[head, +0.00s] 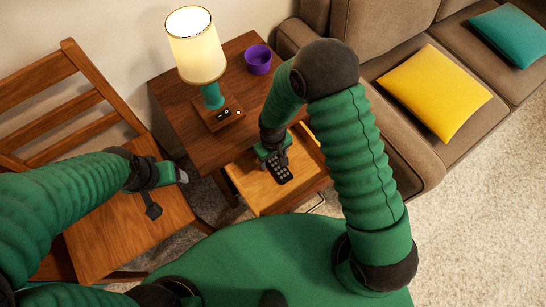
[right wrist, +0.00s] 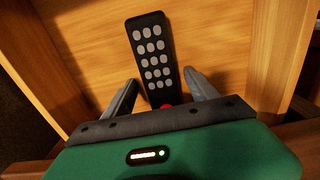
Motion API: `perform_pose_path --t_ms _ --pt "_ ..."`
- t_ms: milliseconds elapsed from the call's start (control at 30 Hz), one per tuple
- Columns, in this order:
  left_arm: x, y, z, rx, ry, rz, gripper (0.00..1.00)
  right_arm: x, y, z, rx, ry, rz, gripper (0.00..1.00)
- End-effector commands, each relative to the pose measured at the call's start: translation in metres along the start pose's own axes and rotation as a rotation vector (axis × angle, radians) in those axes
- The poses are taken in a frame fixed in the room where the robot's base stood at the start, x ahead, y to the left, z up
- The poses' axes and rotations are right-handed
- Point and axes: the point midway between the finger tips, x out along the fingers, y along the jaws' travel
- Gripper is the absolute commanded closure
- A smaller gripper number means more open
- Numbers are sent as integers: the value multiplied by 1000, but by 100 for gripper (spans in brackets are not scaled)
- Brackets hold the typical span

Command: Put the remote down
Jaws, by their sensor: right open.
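The remote (head: 279,174) is black with grey buttons and lies in the open drawer (head: 247,187) of the wooden side table. In the right wrist view the remote (right wrist: 152,55) lies on the drawer's bare floor, with a red button near its close end. My right gripper (head: 272,158) is inside the drawer over the remote's far end. In the right wrist view its fingers (right wrist: 160,90) are apart, one on each side of the remote's close end, with gaps. My left gripper (head: 178,177) is above the chair seat, away from the remote; its jaws are too small to judge.
A wooden chair (head: 110,230) with a dark flat object (head: 151,207) is at left. A brown sofa (head: 395,50) is at right.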

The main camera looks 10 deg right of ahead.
Motion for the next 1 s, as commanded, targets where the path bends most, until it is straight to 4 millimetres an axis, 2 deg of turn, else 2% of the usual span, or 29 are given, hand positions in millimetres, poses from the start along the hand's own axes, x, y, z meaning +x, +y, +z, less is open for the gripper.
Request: perform_pose_path --t_ms 167,400,500,600,767,867,1000 --pt "-14 0 -3 0 0 0 25 -29 0 -1 0 4 0 33" --pt "-38 0 -9 0 0 0 25 -92 0 -1 1 4 1 33" --pt "-44 0 -10 0 0 0 25 -110 0 -1 1 2 0 33" --pt "-46 0 -11 0 0 0 25 -119 0 0 0 1 0 33" --pt "-46 0 -11 0 0 0 25 -124 1 1 3 2 1 33" --pt "-46 0 -11 0 0 0 25 -143 14 8 43 32 10 33" --pt "-46 0 -11 0 0 0 25 -192 44 43 166 115 29 33"
